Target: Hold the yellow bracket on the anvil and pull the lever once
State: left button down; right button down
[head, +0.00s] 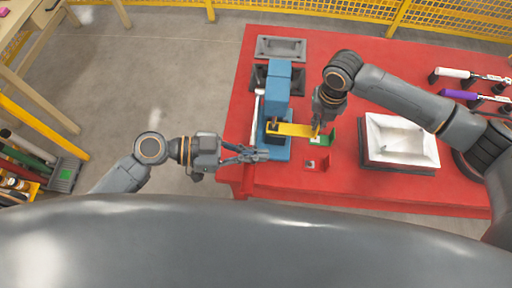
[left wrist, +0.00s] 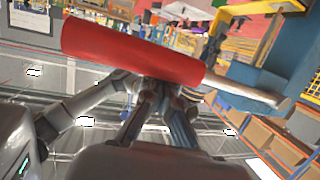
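The blue press (head: 277,82) stands on the red table, with a pale lever rod (head: 257,108) along its left side. The yellow bracket (head: 293,130) lies across the front of the press, its left end over the blue base. My right gripper (head: 318,122) comes down at the bracket's right end and appears closed on it; the fingertips are partly hidden. My left gripper (head: 256,154) is at the table's front left edge, by the press base. In the left wrist view, its fingers (left wrist: 163,92) meet a red cylindrical grip (left wrist: 125,52) that joins a pale rod (left wrist: 245,90); their closure is unclear.
A white tray (head: 374,122) stands on the red table (head: 330,190) at right. A grey tray (head: 280,41) lies behind the press. Small green (head: 321,141) and red (head: 317,163) blocks are by the bracket. Purple- and white-handled tools (head: 458,94) lie far right.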

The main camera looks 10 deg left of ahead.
pick_arm(q)
notch_tip(320, 180, up, 14)
dwell(2.1)
